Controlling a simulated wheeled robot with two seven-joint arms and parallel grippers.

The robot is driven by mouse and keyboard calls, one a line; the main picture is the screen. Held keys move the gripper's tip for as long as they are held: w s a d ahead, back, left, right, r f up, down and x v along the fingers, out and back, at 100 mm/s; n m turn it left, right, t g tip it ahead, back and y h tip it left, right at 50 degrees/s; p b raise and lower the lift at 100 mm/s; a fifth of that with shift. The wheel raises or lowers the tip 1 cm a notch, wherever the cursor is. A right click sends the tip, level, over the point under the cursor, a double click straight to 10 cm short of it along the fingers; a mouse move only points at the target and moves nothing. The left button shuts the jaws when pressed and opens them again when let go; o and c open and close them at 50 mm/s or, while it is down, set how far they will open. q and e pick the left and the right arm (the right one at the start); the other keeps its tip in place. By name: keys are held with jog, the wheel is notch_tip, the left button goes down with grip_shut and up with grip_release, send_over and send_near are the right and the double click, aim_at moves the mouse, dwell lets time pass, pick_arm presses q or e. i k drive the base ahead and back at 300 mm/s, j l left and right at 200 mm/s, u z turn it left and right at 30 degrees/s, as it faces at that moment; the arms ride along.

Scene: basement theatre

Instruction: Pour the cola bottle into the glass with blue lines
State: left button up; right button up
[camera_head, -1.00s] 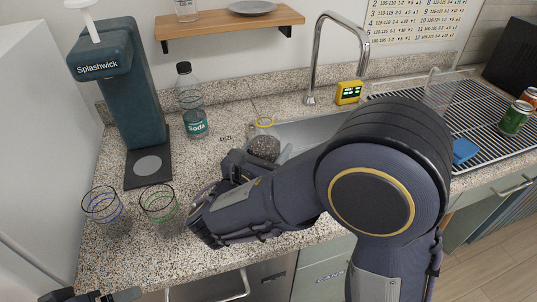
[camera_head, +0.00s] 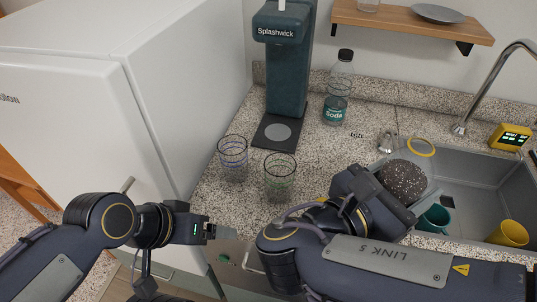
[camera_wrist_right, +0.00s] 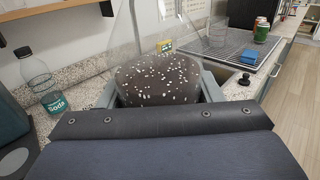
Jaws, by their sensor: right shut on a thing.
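The glass with blue lines (camera_head: 232,155) stands upright on the counter, left of a glass with green lines (camera_head: 280,178). My right gripper (camera_head: 385,190) is shut on a clear bottle of dark, bubbly liquid (camera_head: 405,178), which I take for the cola bottle. A yellow ring shows near its top. It is to the right of both glasses, near the sink's left edge. The right wrist view shows the dark liquid (camera_wrist_right: 158,82) between the fingers. My left gripper (camera_head: 208,230) is at the counter's front edge, below the glasses, apart from them; its opening is unclear.
A Splashwick dispenser (camera_head: 285,65) stands behind the glasses. A soda bottle (camera_head: 336,105) stands to its right. The sink (camera_head: 462,190) holds a teal cup (camera_head: 434,219) and a yellow cup (camera_head: 508,233). A white fridge (camera_head: 150,85) bounds the counter's left side.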

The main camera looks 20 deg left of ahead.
aim_at(233, 149)
jog(key=k+j, duration=0.1)
jog(key=j, duration=0.45)
jog(key=k+j, duration=0.1)
jog(key=j, duration=0.4)
jog(key=k+j, duration=0.1)
jog(key=j, duration=0.45)
